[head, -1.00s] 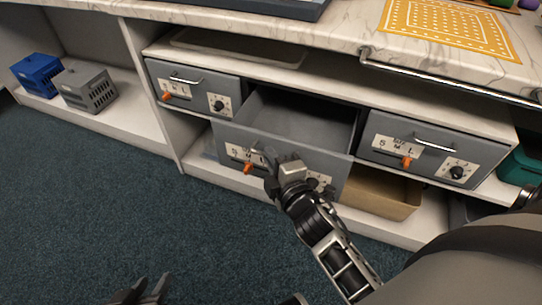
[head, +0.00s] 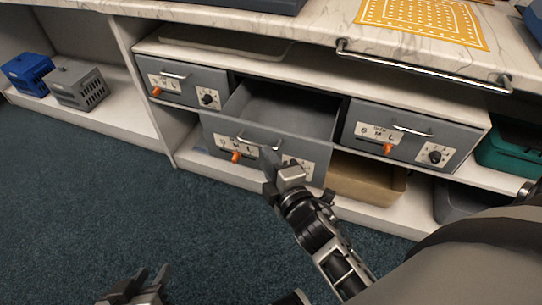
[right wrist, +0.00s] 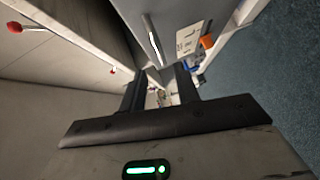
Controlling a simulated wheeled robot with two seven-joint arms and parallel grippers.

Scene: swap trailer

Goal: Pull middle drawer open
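The grey middle drawer (head: 222,137) is pulled out, its empty inside showing from above. Its front has a metal handle, a label with an orange slider (head: 236,156) and a dial partly hidden by my right arm. My right gripper (head: 269,160) is in front of the drawer by the right end of the handle. In the right wrist view its fingers (right wrist: 160,88) are apart with nothing between them, and the handle (right wrist: 154,40) lies beyond the fingertips. My left gripper (head: 143,286) is low at the bottom edge, open and empty, away from the drawers.
Closed grey drawers sit left (head: 183,82) and right (head: 410,137) of the middle one. A tan bin (head: 365,182) and a teal bin (head: 510,152) are on the shelf. Blue (head: 28,72) and grey (head: 77,87) baskets stand far left. A metal rail (head: 425,68) edges the counter. Carpet is clear.

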